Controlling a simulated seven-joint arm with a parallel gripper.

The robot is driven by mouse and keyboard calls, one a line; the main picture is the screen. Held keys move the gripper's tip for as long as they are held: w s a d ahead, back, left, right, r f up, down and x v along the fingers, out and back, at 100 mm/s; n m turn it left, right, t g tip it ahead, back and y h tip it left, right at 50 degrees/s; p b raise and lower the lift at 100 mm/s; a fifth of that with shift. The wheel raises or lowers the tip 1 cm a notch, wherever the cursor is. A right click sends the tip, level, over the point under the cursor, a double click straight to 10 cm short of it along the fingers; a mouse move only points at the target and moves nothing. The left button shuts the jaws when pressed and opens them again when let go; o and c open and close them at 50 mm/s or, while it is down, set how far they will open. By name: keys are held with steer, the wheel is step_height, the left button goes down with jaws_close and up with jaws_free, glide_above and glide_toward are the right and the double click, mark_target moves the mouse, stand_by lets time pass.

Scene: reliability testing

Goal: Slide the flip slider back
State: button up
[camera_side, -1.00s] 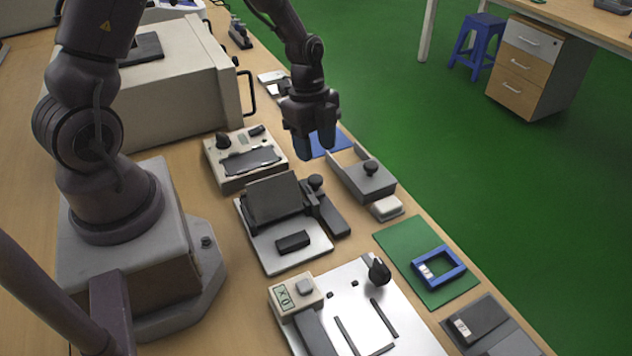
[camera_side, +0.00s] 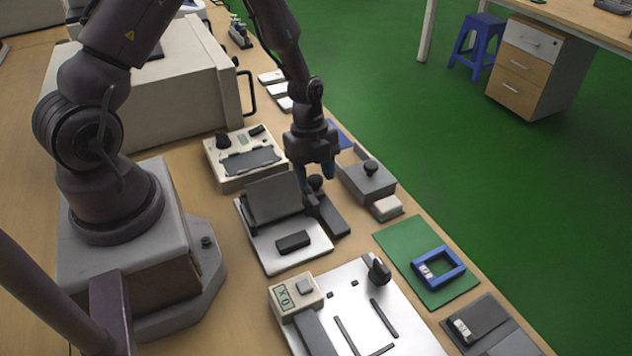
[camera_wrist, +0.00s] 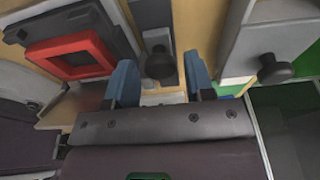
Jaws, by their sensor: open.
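The flip slider device is a pale plate (camera_side: 285,258) with a dark tilted panel (camera_side: 272,200) and a dark slider rail (camera_side: 332,220) along its right side. A dark round knob (camera_side: 316,183) stands at the rail's far end. My gripper (camera_side: 317,172) is open right at the knob, pointing down. In the wrist view the knob (camera_wrist: 159,65) shows between the two blue fingertips, with a gap on each side. Whether the fingers touch it is not visible. A red frame (camera_wrist: 70,56) on a dark panel lies left of the fingers there.
A grey box with a knob (camera_side: 369,180) stands close on the right; its knob (camera_wrist: 273,69) also shows in the wrist view. A beige device (camera_side: 243,172) stands behind. A green mat (camera_side: 398,250) with a blue frame (camera_side: 438,268) lies right, and a metal-plate device (camera_side: 365,310) in front.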

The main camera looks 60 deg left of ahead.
mark_target(317, 180)
steer(key=shift+f, duration=0.2)
steer(key=shift+r, duration=2.3)
step_height(317, 180, up, 2)
steer(key=m, duration=0.3)
steer(key=shift+w+d+m+g, duration=0.1)
steer(key=shift+w+m+g, duration=0.05)
steer(key=shift+m+g, duration=0.25)
steer(key=shift+r+m, duration=0.35)
steer(key=shift+m, duration=0.75)
steer(key=shift+w+a+x, duration=0.1)
steer(key=shift+a+x, duration=0.15)
steer(key=shift+x, duration=0.95)
steer(key=shift+w+a+x, duration=0.1)
steer(key=shift+a+x, duration=0.1)
steer(key=shift+x, duration=1)
steer(key=shift+w+a+x, duration=0.1)
steer(key=shift+a+x, duration=0.15)
steer(key=shift+x, duration=0.9)
steer(key=shift+s+f, duration=0.1)
steer(key=shift+f, duration=0.05)
